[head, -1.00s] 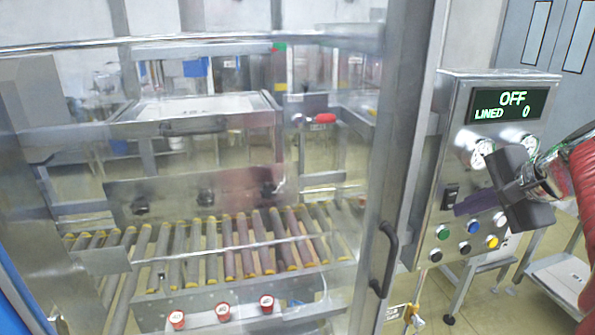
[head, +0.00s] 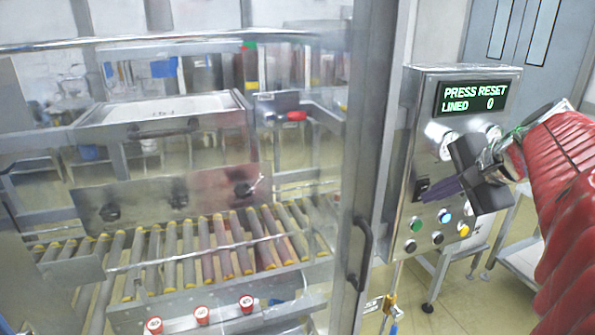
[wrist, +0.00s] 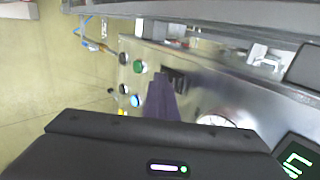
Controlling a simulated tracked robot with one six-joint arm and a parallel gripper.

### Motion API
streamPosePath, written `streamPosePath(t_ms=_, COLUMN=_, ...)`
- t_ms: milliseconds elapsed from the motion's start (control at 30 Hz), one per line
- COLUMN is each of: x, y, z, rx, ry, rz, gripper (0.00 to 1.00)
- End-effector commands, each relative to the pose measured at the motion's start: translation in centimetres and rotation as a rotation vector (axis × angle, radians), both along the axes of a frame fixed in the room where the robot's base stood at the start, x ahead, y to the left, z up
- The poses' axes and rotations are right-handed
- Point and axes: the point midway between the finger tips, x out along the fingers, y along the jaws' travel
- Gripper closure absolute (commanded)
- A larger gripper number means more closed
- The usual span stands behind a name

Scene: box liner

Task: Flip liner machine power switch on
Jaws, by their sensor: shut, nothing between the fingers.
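The liner machine's control panel (head: 405,170) stands at the right in the head view. Its display (head: 474,97) reads "PRESS RESET" and "LINED 0". The black power switch (head: 421,187) sits on the left of the panel, below the gauges. My gripper (head: 432,192) is shut and empty, its purple-grey fingers pointing at the switch with the tips at or very near it. In the wrist view the fingers (wrist: 160,98) end beside the black switch (wrist: 176,80). I cannot tell whether they touch. A blue button (head: 444,215) is lit.
Green (head: 417,224), black and yellow buttons sit close below the switch. A door frame with a black handle (head: 361,252) stands left of the panel. Behind the clear guard is a roller conveyor (head: 190,252) with several red-topped buttons in front.

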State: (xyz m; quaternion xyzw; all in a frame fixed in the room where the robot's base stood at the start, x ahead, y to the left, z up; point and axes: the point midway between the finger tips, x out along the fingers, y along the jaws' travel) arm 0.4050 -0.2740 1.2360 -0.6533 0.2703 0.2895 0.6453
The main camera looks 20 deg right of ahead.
Motion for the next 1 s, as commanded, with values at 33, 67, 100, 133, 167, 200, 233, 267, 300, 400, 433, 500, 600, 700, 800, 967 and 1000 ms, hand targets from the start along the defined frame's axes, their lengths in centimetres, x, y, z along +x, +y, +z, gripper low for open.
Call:
streamPosePath(t_ms=33, x=0.1, y=0.0, z=0.3, rx=-0.001, ry=-0.002, rz=0.000, gripper=1.00)
streamPosePath(t_ms=67, x=0.1, y=0.0, z=0.4, rx=-0.001, ry=-0.003, rz=0.000, gripper=1.00)
streamPosePath(t_ms=100, x=0.1, y=0.0, z=0.6, rx=-0.001, ry=-0.003, rz=0.000, gripper=1.00)
streamPosePath(t_ms=133, x=0.1, y=0.0, z=0.7, rx=-0.002, ry=-0.003, rz=0.001, gripper=1.00)
streamPosePath(t_ms=167, x=0.1, y=0.0, z=0.8, rx=-0.002, ry=-0.003, rz=0.001, gripper=1.00)
streamPosePath(t_ms=200, x=0.1, y=0.0, z=0.9, rx=-0.002, ry=-0.003, rz=0.001, gripper=1.00)
streamPosePath(t_ms=233, x=0.1, y=0.0, z=1.0, rx=-0.002, ry=-0.003, rz=0.001, gripper=1.00)
streamPosePath(t_ms=267, x=0.1, y=0.0, z=1.1, rx=-0.002, ry=-0.003, rz=0.001, gripper=1.00)
streamPosePath(t_ms=300, x=0.1, y=0.0, z=1.2, rx=-0.001, ry=-0.003, rz=0.000, gripper=1.00)
streamPosePath(t_ms=400, x=0.0, y=0.0, z=1.3, rx=-0.001, ry=-0.003, rz=0.001, gripper=1.00)
streamPosePath(t_ms=433, x=0.0, y=0.0, z=1.3, rx=-0.001, ry=-0.002, rz=0.001, gripper=1.00)
streamPosePath(t_ms=500, x=0.0, y=0.0, z=1.2, rx=-0.001, ry=-0.002, rz=0.001, gripper=1.00)
streamPosePath(t_ms=600, x=0.0, y=0.0, z=1.2, rx=-0.001, ry=-0.002, rz=0.001, gripper=1.00)
streamPosePath(t_ms=700, x=0.0, y=0.0, z=1.2, rx=-0.001, ry=-0.002, rz=0.001, gripper=1.00)
streamPosePath(t_ms=800, x=-0.3, y=0.0, z=1.3, rx=-0.001, ry=-0.002, rz=0.001, gripper=1.00)
streamPosePath(t_ms=967, x=-1.4, y=0.1, z=1.4, rx=-0.001, ry=-0.002, rz=0.002, gripper=1.00)
streamPosePath(t_ms=1000, x=-1.8, y=0.1, z=1.5, rx=-0.001, ry=-0.001, rz=0.004, gripper=1.00)
